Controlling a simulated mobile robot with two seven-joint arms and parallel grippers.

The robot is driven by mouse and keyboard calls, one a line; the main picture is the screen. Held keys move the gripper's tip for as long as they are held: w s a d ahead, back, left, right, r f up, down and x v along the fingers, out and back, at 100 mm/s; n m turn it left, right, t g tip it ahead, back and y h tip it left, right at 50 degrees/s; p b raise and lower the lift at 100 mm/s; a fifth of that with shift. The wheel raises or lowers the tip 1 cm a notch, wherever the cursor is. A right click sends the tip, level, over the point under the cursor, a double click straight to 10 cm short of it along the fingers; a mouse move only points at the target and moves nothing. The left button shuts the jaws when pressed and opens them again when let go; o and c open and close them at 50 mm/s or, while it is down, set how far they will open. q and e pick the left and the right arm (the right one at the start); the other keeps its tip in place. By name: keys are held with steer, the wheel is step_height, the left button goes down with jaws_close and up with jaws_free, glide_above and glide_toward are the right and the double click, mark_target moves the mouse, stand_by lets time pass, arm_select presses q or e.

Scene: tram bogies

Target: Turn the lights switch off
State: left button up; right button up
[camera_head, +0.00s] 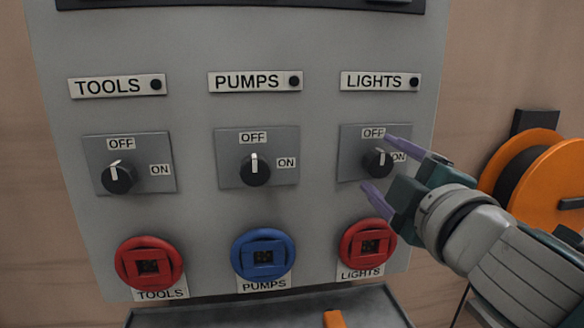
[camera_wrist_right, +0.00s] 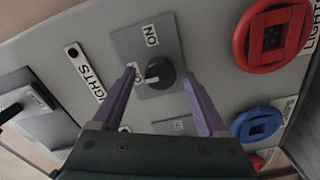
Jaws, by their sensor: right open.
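The lights switch (camera_head: 376,163) is a black rotary knob on a grey plate, under the LIGHTS label (camera_head: 381,82). Its white mark appears to point up, toward OFF; in the right wrist view the knob (camera_wrist_right: 160,74) has its mark toward the left, the LIGHTS label side. My right gripper (camera_head: 378,161) is open, its purple fingers on either side of the knob, one above and one below in the head view. I cannot tell whether they touch it. A finger partly covers the OFF and ON labels. My left gripper is out of view.
The grey panel (camera_head: 205,212) also carries a TOOLS knob (camera_head: 118,178) and a PUMPS knob (camera_head: 255,172). Red and blue round sockets (camera_head: 262,277) sit below. An orange reel (camera_head: 545,165) hangs at right, near my right arm. A grey tray (camera_head: 200,318) lies underneath.

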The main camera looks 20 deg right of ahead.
steer(key=b+v, duration=0.2)
steer(key=v, duration=0.7)
steer(key=shift+s+a, duration=0.15)
steer(key=shift+s, duration=0.2)
